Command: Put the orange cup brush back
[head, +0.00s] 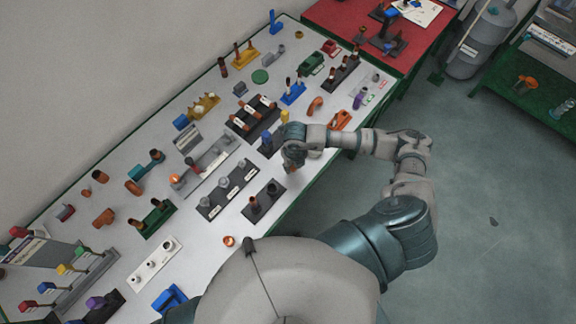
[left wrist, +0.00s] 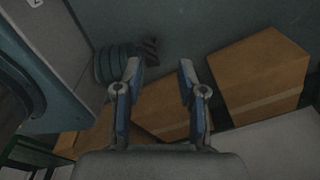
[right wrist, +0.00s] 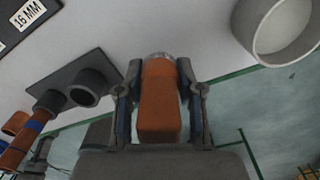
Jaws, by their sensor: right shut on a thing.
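My right gripper (head: 293,160) is over the right edge of the long white table (head: 200,239). In the right wrist view my right gripper (right wrist: 158,85) is shut on an orange block-shaped thing (right wrist: 158,105) with a silvery round end, likely the orange cup brush. It points away from the wrist, above the table edge. A dark holder (right wrist: 68,84) with round upright sockets stands to its left, apart from it. One socket shows an open dark hole. My left gripper (left wrist: 161,78) is open and empty, and shows only in the left wrist view.
A dark holder with two upright cylinders (head: 264,202) stands near the table's front edge. A labelled dark block (head: 225,189) is beside it. Many small coloured racks crowd the table. A red table (head: 331,18) adjoins at the back. Cardboard boxes (left wrist: 262,72) lie below my left gripper.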

